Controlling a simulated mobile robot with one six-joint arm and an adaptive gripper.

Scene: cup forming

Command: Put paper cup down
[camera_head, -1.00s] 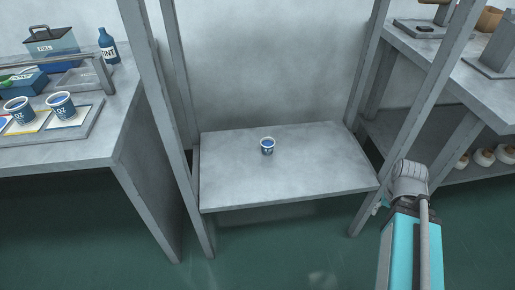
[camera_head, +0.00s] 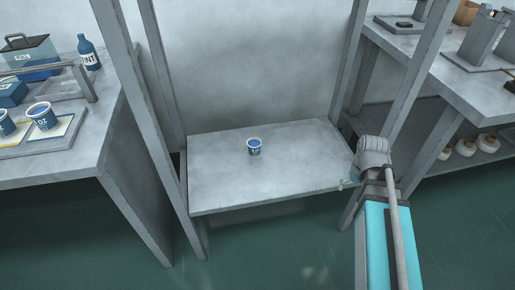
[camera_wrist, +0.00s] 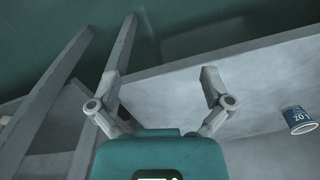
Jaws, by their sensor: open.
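A blue-and-white paper cup (camera_head: 254,147) stands upright on the grey shelf (camera_head: 225,185), near its middle. In the wrist view the same cup (camera_wrist: 299,120) shows at the right edge, to the right of my fingers and clear of them. My gripper (camera_wrist: 161,90) is open with nothing between its fingertips. In the head view my gripper (camera_head: 347,182) is at the shelf's right front corner, partly hidden behind my wrist, well apart from the cup.
Grey posts frame the shelf on both sides. The left table holds more paper cups (camera_head: 43,116), a dark bottle (camera_head: 88,53) and a lidded box (camera_head: 28,55). The right bench (camera_head: 440,75) carries stands, with white rolls (camera_head: 465,147) below. The shelf is otherwise bare.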

